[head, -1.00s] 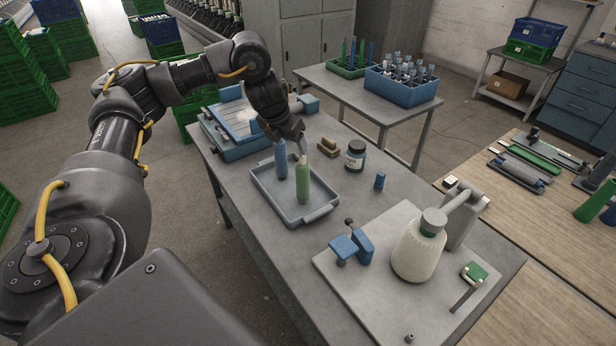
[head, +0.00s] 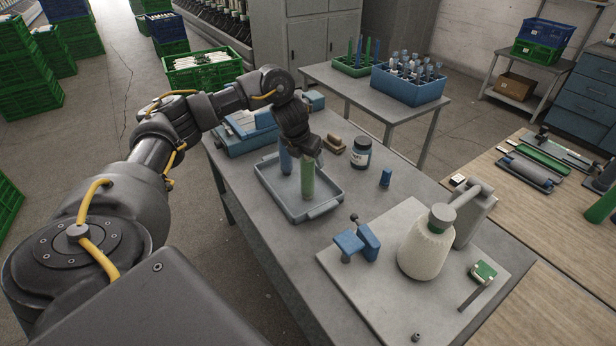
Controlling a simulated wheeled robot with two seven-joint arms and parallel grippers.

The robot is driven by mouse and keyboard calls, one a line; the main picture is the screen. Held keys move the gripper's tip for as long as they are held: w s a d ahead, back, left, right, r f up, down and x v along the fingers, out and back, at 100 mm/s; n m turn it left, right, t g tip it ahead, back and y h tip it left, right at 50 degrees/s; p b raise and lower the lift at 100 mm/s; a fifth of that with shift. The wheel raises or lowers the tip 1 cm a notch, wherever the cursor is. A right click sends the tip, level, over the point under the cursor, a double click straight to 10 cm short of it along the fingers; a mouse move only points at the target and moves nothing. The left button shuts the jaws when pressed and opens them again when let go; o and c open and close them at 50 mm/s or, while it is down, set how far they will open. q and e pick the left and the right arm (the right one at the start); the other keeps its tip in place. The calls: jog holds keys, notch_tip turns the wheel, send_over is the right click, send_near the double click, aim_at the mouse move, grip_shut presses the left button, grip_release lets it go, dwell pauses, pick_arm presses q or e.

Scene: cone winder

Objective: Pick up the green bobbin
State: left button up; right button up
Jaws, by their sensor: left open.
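The green bobbin (head: 308,182) stands upright in the grey tray (head: 312,212) on the metal table. A blue bobbin (head: 285,160) stands upright just left of it in the same tray. My left gripper (head: 308,160) points down at the top of the green bobbin, and its jaws are open. The gripper hides the bobbin's upper end, and I cannot tell whether the fingers touch it. My right gripper does not show.
A dark jar (head: 361,153) and a brown wooden piece (head: 334,144) stand close behind the tray. A small blue part (head: 385,177) stands to the right. A white cone (head: 426,245) sits on a fixture plate at the front. A blue-topped device (head: 250,128) lies beyond the tray.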

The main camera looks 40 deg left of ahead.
pick_arm(q)
jog(key=shift+f, duration=0.2)
jog(key=shift+c, duration=0.4)
jog(key=c, duration=0.9)
